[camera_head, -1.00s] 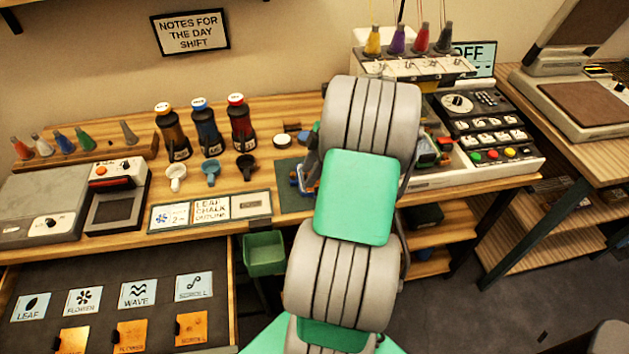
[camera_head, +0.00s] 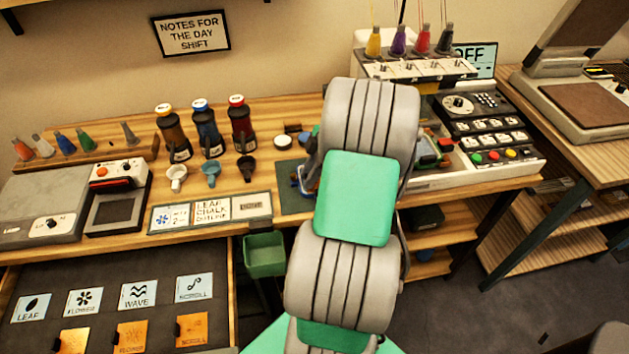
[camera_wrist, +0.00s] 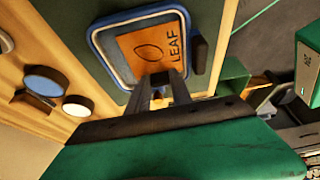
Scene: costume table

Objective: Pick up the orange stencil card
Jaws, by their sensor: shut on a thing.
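The orange stencil card (camera_wrist: 150,52), marked LEAF with an oval outline, shows in the wrist view inside a blue-and-white rimmed frame (camera_wrist: 98,45). A dark tab (camera_wrist: 198,54) is at the card's right side. My gripper (camera_wrist: 160,82) is at the card's near edge, its fingers close together and shut on it. The exact contact at the fingertips is hard to see. In the head view my arm hides the gripper and the card; only part of the blue frame (camera_head: 304,180) shows left of the arm.
The frame is over a dark green mat (camera_head: 292,204) on the wooden bench. Bottles (camera_head: 208,130) and small cups (camera_head: 211,172) stand to the left. A control console (camera_head: 485,128) is at the right. An open drawer (camera_head: 110,280) holds pale and orange cards. A green bin (camera_head: 264,254) hangs below the bench.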

